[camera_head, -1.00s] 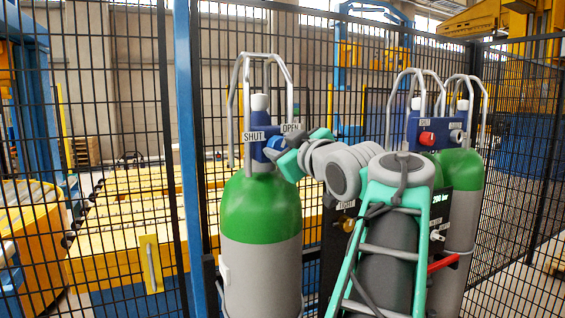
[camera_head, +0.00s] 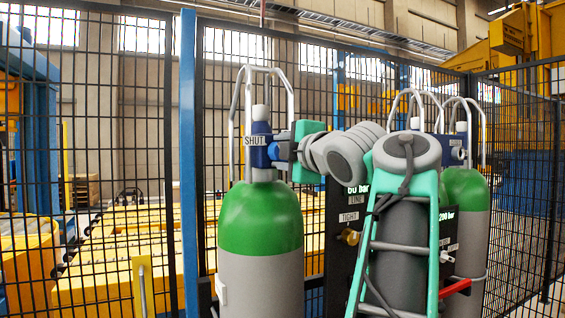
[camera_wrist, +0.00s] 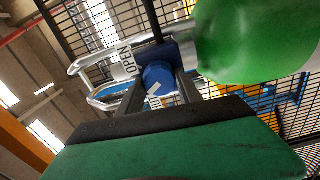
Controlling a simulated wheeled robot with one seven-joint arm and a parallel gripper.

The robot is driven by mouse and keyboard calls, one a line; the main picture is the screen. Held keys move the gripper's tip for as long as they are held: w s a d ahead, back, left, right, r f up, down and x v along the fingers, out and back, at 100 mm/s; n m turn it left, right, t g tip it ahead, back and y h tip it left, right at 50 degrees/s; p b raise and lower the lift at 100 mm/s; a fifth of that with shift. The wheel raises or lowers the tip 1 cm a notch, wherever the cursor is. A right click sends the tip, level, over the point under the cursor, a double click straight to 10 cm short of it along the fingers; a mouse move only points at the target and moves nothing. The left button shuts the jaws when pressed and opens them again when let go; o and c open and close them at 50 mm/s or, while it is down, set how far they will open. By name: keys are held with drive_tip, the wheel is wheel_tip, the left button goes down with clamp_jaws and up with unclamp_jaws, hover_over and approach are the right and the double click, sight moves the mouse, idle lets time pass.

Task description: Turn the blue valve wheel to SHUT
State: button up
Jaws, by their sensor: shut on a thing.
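The blue valve wheel (camera_wrist: 158,76) shows in the wrist view between my two dark fingers, with a small pale mark on its face. My gripper (camera_head: 290,150) is shut on it from the right side of the blue valve body (camera_head: 261,150). The valve sits on top of a grey gas cylinder with a green shoulder (camera_head: 260,215). In the head view the SHUT label (camera_head: 254,140) is readable to the left, and my gripper hides most of the wheel. The OPEN label (camera_wrist: 125,60) shows in the wrist view beside the wheel.
A metal guard (camera_head: 291,95) loops around the valve top, close to my gripper. More green-topped cylinders (camera_head: 464,190) and a dark panel (camera_head: 345,205) with a brass fitting (camera_head: 348,237) stand to the right, partly behind my arm. A black mesh fence (camera_head: 150,110) runs behind.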

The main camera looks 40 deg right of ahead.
drive_tip(key=n+b, duration=0.2)
drive_tip(key=n, duration=0.3)
drive_tip(key=shift+f+n, duration=0.15)
drive_tip(key=shift+n, duration=0.15)
idle(0.4)
drive_tip(key=o, duration=1.4)
drive_tip(key=shift+c, duration=0.2)
drive_tip(key=v, duration=0.7)
drive_tip(key=shift+s+b, duration=0.4)
